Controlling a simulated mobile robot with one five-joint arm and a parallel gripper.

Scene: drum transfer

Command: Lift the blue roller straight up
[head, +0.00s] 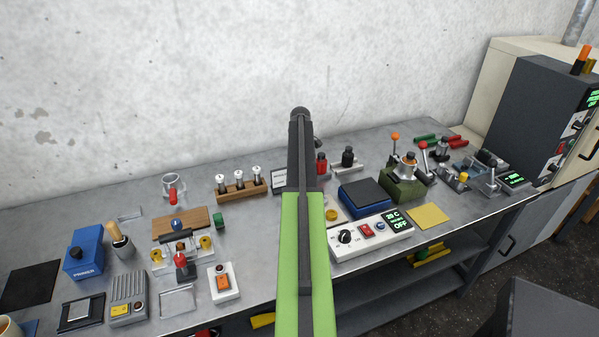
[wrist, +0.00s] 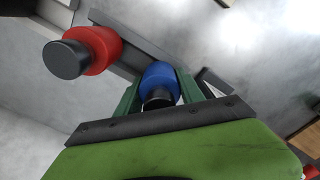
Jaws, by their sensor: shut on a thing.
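The blue roller (wrist: 158,80), with a dark end, shows in the wrist view between the two green fingers of my gripper (wrist: 158,88). My gripper is shut on it. I cannot tell from this view whether the roller is clear of what is under it. In the head view my green and dark arm reaches away over the bench, and the roller and fingertips are hidden behind it.
A red roller with a dark end stands close to the left of my gripper in the wrist view (wrist: 92,52). The grey bench (head: 120,190) carries a wooden rack (head: 241,190) left of my arm and a white control box (head: 370,235) right of it. The wall rises behind.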

